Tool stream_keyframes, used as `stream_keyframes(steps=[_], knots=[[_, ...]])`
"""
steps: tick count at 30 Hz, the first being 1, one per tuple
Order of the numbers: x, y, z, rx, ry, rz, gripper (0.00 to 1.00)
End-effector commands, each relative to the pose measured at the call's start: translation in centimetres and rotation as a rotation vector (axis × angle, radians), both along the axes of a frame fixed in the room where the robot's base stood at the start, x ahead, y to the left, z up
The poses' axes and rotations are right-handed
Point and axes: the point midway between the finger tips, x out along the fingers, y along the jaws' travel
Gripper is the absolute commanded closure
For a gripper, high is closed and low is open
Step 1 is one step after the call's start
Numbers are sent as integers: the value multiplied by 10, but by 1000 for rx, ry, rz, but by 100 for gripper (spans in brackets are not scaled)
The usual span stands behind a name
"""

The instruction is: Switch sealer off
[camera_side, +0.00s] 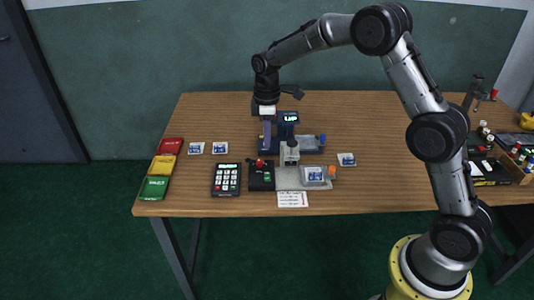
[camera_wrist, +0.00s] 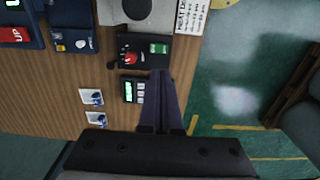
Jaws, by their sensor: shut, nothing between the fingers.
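I cannot read which unit is the sealer. My gripper (camera_side: 267,158) is shut and empty, pointing down behind and above the box. In the wrist view my fingertips (camera_wrist: 160,73) overlap the box's lower edge; contact cannot be told.
A blue machine with a lit display (camera_side: 290,118) stands behind. A black keypad (camera_side: 226,179) is left of the box. Red, yellow and green stacks (camera_side: 162,165) lie at the left edge. A white note (camera_side: 292,199) lies in front; small blue-white cards (camera_side: 220,148) lie around.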

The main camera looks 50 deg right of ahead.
Motion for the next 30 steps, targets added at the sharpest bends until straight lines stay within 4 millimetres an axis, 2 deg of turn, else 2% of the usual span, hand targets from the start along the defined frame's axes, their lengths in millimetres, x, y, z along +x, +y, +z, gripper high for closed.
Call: stream_keyframes(steps=[3,8,18,30], knots=[[1,0,15,0,-3,0,100],[0,0,24,0,-1,0,100],[0,0,25,0,0,0,100],[11,-11,24,-1,-3,-1,100]])
